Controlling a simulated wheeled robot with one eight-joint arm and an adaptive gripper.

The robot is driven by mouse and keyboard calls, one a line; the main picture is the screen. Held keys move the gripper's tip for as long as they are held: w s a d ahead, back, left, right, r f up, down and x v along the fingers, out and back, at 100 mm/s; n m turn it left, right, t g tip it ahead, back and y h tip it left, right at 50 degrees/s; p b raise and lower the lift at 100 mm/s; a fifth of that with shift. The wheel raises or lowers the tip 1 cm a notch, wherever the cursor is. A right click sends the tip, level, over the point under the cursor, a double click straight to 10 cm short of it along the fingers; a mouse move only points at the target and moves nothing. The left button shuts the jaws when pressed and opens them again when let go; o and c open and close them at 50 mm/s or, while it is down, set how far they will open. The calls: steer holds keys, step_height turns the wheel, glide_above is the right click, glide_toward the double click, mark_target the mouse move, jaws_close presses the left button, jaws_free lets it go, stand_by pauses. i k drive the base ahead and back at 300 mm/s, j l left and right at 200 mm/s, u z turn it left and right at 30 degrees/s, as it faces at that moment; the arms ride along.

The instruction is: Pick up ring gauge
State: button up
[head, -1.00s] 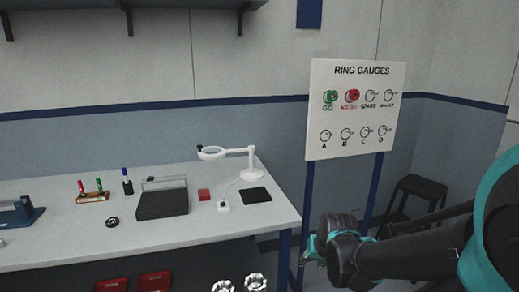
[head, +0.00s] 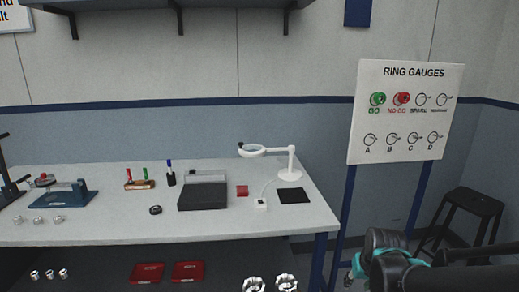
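A white board titled RING GAUGES (head: 420,72) stands at the right. A green ring gauge (head: 377,99) hangs over the GO label, and a red ring gauge (head: 401,99) hangs over NO GO, both in the upper row. The other board places show only drawn outlines, as far as I can tell. My gripper (head: 352,274) is at the lower right, below the board and apart from the gauges. Its fingers are small and partly hidden, so its opening is unclear.
A grey workbench (head: 110,233) fills the left and middle. It bears a dark box (head: 203,195), a white magnifier lamp (head: 291,163), a black pad (head: 291,196), a small dark round part (head: 155,210) and a blue fixture (head: 64,194). A black stool (head: 473,203) stands at the right.

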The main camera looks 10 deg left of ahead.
mark_target(155, 210)
steer(key=i+j+u, duration=0.15)
steer(key=u, duration=0.4)
steer(key=k+u, duration=0.2)
steer(key=u, duration=0.8)
